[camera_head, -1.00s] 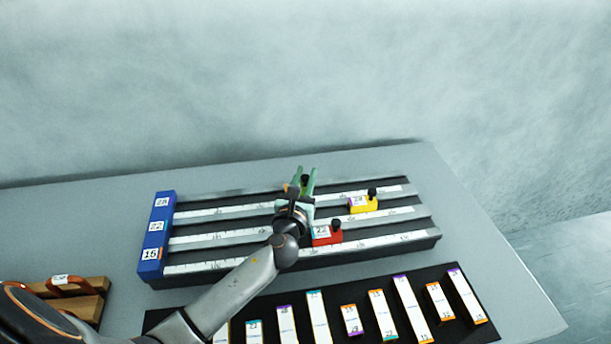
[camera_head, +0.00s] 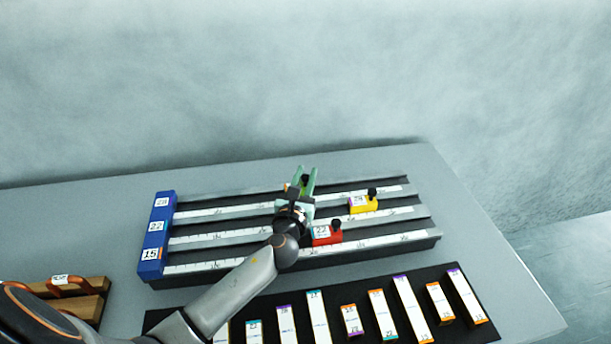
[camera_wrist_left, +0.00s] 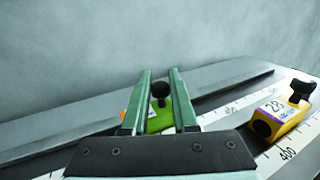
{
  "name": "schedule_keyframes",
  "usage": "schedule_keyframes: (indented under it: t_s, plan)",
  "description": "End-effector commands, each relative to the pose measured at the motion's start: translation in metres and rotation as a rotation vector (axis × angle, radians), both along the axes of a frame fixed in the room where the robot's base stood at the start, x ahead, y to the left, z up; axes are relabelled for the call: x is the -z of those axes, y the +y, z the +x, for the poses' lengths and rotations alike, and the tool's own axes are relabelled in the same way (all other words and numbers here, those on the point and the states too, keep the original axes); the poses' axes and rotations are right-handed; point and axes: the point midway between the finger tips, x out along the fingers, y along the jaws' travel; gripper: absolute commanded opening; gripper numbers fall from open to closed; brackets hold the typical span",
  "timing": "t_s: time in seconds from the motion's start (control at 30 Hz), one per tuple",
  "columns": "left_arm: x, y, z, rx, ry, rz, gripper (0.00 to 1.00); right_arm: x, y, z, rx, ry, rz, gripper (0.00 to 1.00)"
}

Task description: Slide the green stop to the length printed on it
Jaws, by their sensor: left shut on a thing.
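The green stop (camera_wrist_left: 160,122) with its black knob (camera_wrist_left: 159,91) sits between the fingers of my left gripper (camera_wrist_left: 161,95) in the left wrist view. That gripper is shut on it, at the far rail of the ruled fixture. In the head view my left gripper (camera_head: 304,180) hides most of the stop, and only the dark knob shows between the pale green fingers. The length printed on the stop is not readable here. White scale strips (camera_head: 208,215) run along the rails from a blue end block (camera_head: 157,235) with number labels. My right gripper is not in view.
A red stop (camera_head: 326,236) is on a nearer rail. Several labelled strips lie on a black mat (camera_head: 378,277) in front. A wooden block (camera_head: 88,308) is at left.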

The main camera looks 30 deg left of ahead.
Motion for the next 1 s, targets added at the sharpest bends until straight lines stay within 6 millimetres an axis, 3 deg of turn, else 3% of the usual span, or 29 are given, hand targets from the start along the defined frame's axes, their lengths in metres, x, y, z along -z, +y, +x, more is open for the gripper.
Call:
schedule_keyframes:
  t_s: [0.37, 0.7, 0.73, 1.0]
  plan:
    - [0.001, 0.05, -0.036, -0.011, 0.006, 0.007, 0.0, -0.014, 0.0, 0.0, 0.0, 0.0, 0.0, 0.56]
    - [0.001, 0.054, -0.039, -0.011, 0.003, 0.002, 0.0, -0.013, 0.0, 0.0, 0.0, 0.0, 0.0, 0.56]
    - [0.001, 0.054, -0.038, -0.011, 0.003, 0.002, 0.28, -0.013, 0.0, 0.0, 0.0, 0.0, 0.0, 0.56]
    - [0.001, 0.052, -0.038, -0.005, 0.001, 0.002, 0.56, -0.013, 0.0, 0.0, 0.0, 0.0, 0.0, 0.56]
